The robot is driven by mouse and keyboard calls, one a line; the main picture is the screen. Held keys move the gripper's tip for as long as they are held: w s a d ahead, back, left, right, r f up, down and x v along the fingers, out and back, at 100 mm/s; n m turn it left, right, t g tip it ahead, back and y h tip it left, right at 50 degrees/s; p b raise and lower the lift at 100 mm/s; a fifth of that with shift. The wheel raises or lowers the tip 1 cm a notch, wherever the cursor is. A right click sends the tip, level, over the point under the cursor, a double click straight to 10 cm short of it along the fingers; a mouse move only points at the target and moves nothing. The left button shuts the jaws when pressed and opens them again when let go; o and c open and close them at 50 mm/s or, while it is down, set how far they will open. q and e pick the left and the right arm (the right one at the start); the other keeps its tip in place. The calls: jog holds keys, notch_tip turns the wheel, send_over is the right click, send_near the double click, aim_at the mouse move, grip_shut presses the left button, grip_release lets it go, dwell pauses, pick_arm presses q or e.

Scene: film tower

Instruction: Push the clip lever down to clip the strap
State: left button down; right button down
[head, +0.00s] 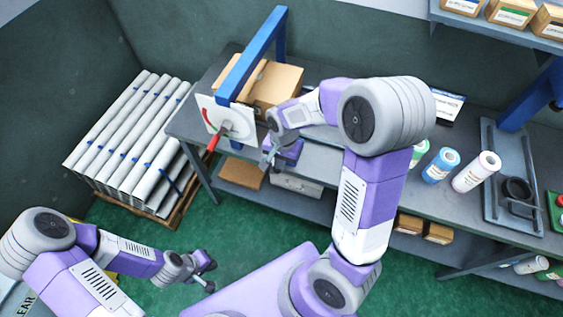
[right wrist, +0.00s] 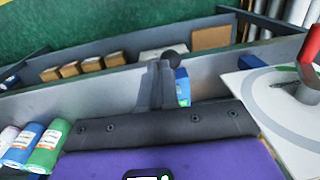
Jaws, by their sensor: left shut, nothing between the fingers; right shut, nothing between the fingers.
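The clip lever has a red handle (head: 214,139) and a grey pivot on a white plate (head: 238,121), which hangs at the front end of a blue beam. In the head view the handle slants down to the left from the pivot. In the right wrist view the red handle (right wrist: 311,46) and white plate (right wrist: 262,93) are at the right edge. My right gripper (head: 267,161) is shut and empty, to the right of the plate and apart from the handle; its fingers also show in the wrist view (right wrist: 166,82). My left gripper (head: 207,274) is shut and empty, low over the floor. I cannot make out a strap.
The blue beam (head: 252,58) rises over a cardboard box (head: 275,84) on the grey bench (head: 188,125). White bundles (head: 130,140) are stacked on a pallet at left. Bottles (head: 440,165) stand on the bench to the right. Green floor is open before the bench.

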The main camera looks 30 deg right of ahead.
jog(key=shift+s+a+r, duration=0.15)
jog(key=shift+s+r, duration=0.05)
jog(key=shift+r, duration=0.35)
jog(key=shift+s+a+r, duration=0.15)
jog(key=shift+r, duration=0.35)
jog(key=shift+s+a+r, duration=0.15)
jog(key=shift+s+r, duration=0.05)
jog(key=shift+r, duration=0.35)
jog(key=s+a+f+n+y+b, duration=0.1)
jog(key=s+a+f+n+b, duration=0.1)
jog(key=f, duration=0.8)
jog(key=s+a+f+n+y+b, duration=0.1)
jog(key=s+a+f, duration=0.4)
jog(key=f, duration=0.5)
jog(key=s+a+f+n+y+b, duration=0.1)
jog(key=s+a+f+n+b, duration=0.2)
jog(key=f, duration=0.8)
jog(key=shift+s+a+n+y+b, duration=0.15)
jog(key=shift+a+n+y+b, duration=0.35)
jog(key=shift+a, duration=0.5)
